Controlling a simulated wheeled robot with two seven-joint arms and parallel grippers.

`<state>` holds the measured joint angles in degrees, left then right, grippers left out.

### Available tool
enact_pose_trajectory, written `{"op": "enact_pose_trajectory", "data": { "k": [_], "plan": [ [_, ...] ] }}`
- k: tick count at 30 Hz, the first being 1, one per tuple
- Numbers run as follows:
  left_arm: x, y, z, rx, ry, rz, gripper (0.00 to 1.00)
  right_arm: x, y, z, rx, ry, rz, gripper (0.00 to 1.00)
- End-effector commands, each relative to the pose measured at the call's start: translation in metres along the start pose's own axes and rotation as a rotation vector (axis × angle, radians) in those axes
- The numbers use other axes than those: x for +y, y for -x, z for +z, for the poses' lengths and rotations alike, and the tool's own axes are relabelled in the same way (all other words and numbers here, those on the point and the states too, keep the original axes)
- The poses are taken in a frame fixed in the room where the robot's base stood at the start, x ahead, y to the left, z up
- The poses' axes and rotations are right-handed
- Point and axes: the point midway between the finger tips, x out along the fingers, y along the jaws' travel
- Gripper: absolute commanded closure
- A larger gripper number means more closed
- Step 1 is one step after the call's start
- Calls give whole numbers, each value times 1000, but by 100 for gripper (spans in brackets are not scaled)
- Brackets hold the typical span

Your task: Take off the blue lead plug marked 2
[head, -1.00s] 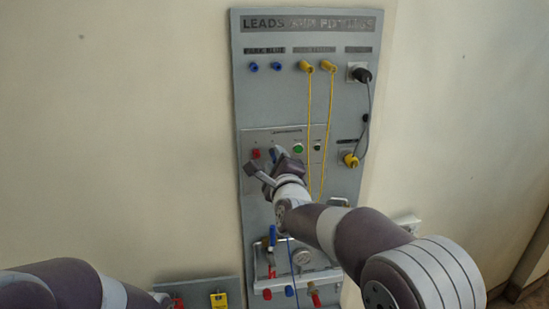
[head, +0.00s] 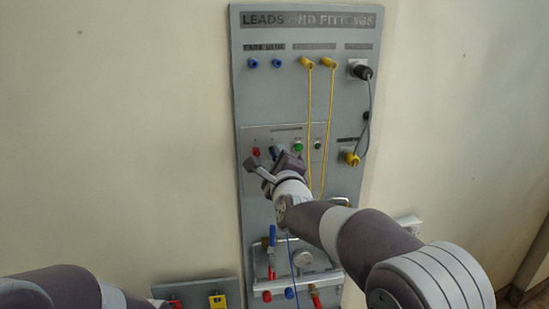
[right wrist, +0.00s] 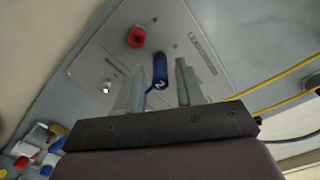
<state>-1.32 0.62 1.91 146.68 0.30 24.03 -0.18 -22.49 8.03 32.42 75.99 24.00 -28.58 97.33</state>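The blue lead plug marked 2 (right wrist: 160,70) sits in the grey panel's socket plate. A blue lead comes from its lower end. In the right wrist view it stands between the two fingers of my right gripper (right wrist: 160,88), with a visible gap at least on the right. Whether the left finger touches it I cannot tell. In the head view my right gripper (head: 271,165) is at the socket plate and partly hides the blue plug (head: 277,152). My left arm shows at the bottom left; its gripper is out of view.
A red plug (right wrist: 137,36) sits beside the blue one. Two yellow leads (head: 308,120) hang down the panel (head: 345,25). Blue park sockets (head: 265,63) are at the top left.

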Motion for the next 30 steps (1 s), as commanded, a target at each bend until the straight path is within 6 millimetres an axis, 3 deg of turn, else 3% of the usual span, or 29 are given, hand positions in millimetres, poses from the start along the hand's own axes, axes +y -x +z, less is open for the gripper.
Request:
{"op": "enact_pose_trajectory", "data": {
  "k": [2,6,13,30],
  "plan": [
    [0,0,0,0,0,0,57,0,0,0,0,0,0,63],
    [0,0,0,0,0,0,57,0,0,0,0,0,0,100],
    [0,-3,0,0,0,0,57,1,3,0,0,0,0,100],
    [0,-25,3,0,0,0,57,1,34,0,-1,1,0,100]
  ]
}}
